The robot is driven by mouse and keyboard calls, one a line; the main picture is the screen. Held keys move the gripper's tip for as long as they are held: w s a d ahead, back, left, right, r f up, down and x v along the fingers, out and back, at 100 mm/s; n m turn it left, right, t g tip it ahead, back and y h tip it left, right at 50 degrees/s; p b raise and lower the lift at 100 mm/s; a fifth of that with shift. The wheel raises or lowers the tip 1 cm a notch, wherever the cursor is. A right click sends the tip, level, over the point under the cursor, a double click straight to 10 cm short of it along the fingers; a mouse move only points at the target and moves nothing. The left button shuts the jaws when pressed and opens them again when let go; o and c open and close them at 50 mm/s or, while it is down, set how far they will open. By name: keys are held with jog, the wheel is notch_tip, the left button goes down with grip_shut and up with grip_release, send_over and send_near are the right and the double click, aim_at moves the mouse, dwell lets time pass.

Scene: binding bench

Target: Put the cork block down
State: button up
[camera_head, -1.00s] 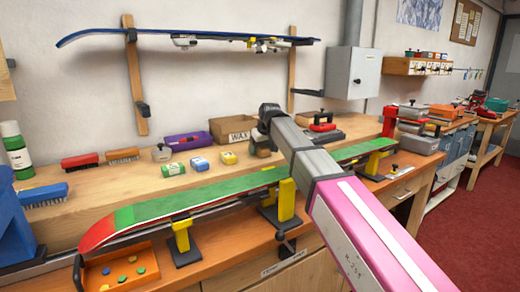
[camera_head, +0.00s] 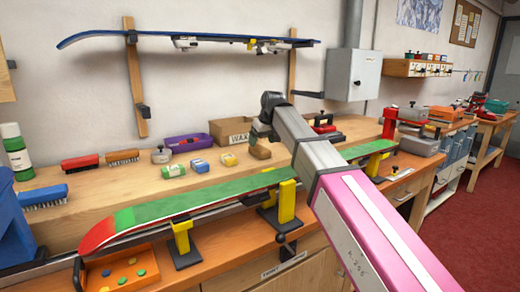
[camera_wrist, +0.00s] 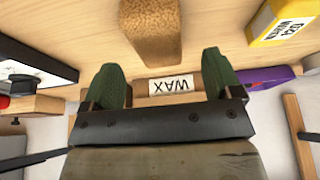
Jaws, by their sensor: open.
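The brown cork block (camera_head: 260,152) stands on the wooden bench top, in front of the box marked WAX and to the right of the yellow block. In the wrist view the cork block (camera_wrist: 152,27) is at the top centre, beyond the fingertips. My gripper (camera_head: 263,131) is just above and behind the block in the head view.
The WAX box (camera_head: 231,130) stands behind the block. A yellow block (camera_head: 228,159), a blue block (camera_head: 200,166) and a green-and-white block (camera_head: 173,170) stand left. A purple tray (camera_head: 187,142) lies behind them. The long green ski (camera_head: 200,196) runs along the bench front.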

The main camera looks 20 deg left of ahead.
jog(key=v, duration=0.6)
jog(key=shift+r, duration=0.35)
jog(key=shift+w+d, duration=0.1)
jog(key=shift+d, duration=0.1)
